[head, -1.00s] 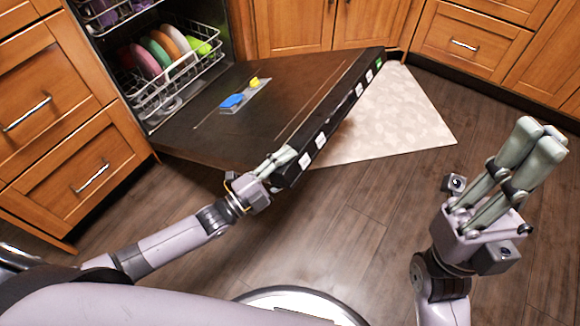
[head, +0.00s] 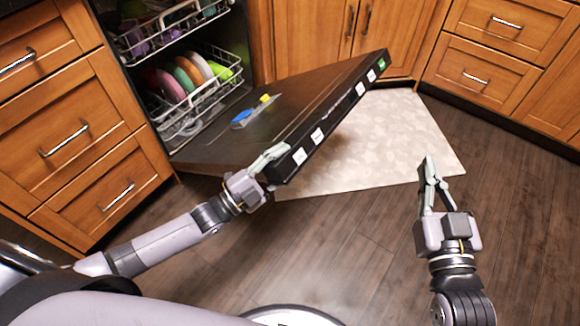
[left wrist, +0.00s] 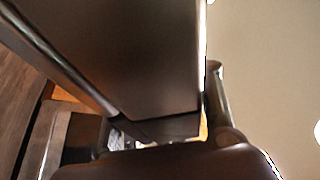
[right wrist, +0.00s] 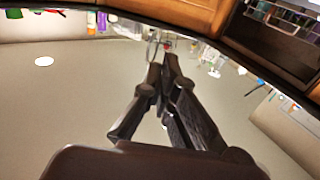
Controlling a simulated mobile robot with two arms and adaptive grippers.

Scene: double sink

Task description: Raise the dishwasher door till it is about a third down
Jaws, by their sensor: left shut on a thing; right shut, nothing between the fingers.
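The dishwasher door (head: 290,105) is a dark panel, tilted partly open in the head view, with a black top edge carrying white labels and a green light. My left gripper (head: 268,160) is shut on the door at its near corner. In the left wrist view the door (left wrist: 130,50) fills the middle, with a finger on its right side. My right gripper (head: 429,170) is shut and empty, above the floor and mat to the right of the door. Its closed fingers also show in the right wrist view (right wrist: 168,75).
The lower dish rack (head: 190,100) holds several coloured plates inside the dishwasher. A blue and yellow dispenser (head: 252,112) sits on the door's inner face. A pale mat (head: 385,145) lies on the wooden floor. Wooden cabinets (head: 90,130) stand on both sides.

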